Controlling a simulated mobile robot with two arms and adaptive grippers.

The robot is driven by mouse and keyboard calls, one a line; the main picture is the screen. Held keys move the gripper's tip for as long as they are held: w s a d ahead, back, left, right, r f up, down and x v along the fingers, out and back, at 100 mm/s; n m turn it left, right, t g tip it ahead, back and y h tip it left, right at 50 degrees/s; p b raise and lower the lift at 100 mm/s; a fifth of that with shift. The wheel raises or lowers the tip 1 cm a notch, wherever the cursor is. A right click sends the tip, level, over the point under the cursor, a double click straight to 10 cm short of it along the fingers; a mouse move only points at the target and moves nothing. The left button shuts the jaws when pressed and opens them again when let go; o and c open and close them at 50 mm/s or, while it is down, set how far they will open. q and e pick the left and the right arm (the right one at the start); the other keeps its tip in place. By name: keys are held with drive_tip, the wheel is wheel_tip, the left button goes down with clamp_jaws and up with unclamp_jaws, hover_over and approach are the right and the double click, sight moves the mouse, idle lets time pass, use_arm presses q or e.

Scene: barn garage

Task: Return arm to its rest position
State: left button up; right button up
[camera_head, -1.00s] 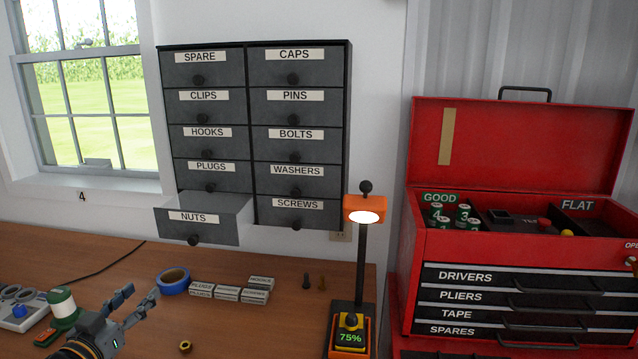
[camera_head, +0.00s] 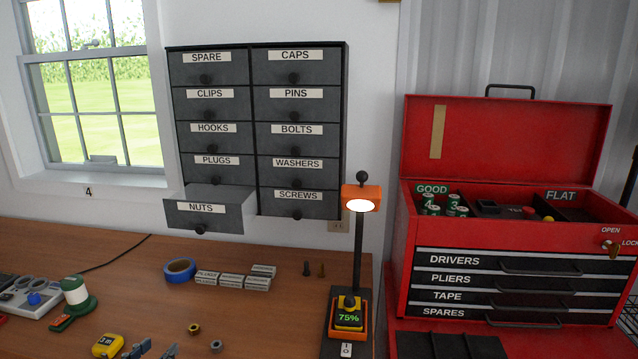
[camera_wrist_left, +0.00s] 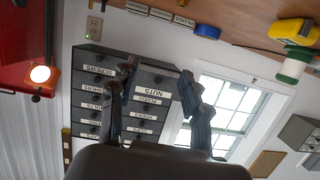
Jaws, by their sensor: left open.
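My left gripper (camera_head: 152,351) shows only by its fingertips at the bottom edge of the head view, low over the front of the bench. In the left wrist view its two fingers (camera_wrist_left: 158,100) are spread apart with nothing between them. The rest of the left arm is out of the head view. My right gripper is not in either view. The NUTS drawer (camera_head: 205,218) of the grey wall cabinet (camera_head: 345,130) is pulled out, and the other drawers are shut.
The wooden bench (camera_head: 120,260) holds blue tape (camera_head: 180,269), a yellow tape measure (camera_head: 108,345), a green-and-white spool (camera_head: 76,294), small labelled boxes (camera_head: 232,281), two nuts (camera_head: 194,330) and a lamp stand (camera_head: 358,250). A red toolbox (camera_head: 506,140) stands open at right.

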use_arm(q)
drive_tip(key=s+d+f+g, duration=0.5)
drive_tip(key=s+d+f, duration=0.2)
drive_tip(key=s+f, duration=0.45)
drive_tip(key=s+d+f+g+y, duration=0.1)
drive_tip(key=s+d+f+g, duration=0.15)
drive_tip(key=s, duration=0.65)
drive_tip(key=s+d+f+g, duration=0.15)
drive_tip(key=s+g, duration=0.25)
drive_tip(key=s, duration=0.6)
wheel_tip(320, 180, down, 26)
drive_tip(key=g+b, duration=0.1)
drive_tip(key=s+a+f+g+b, duration=0.1)
drive_tip(key=s+a+f, duration=0.1)
drive_tip(key=s+f, duration=1.5)
drive_tip(key=shift+s+f+m+y, duration=0.3)
drive_tip(key=shift+s+f+m, duration=0.1)
drive_tip(key=shift+f, duration=0.2)
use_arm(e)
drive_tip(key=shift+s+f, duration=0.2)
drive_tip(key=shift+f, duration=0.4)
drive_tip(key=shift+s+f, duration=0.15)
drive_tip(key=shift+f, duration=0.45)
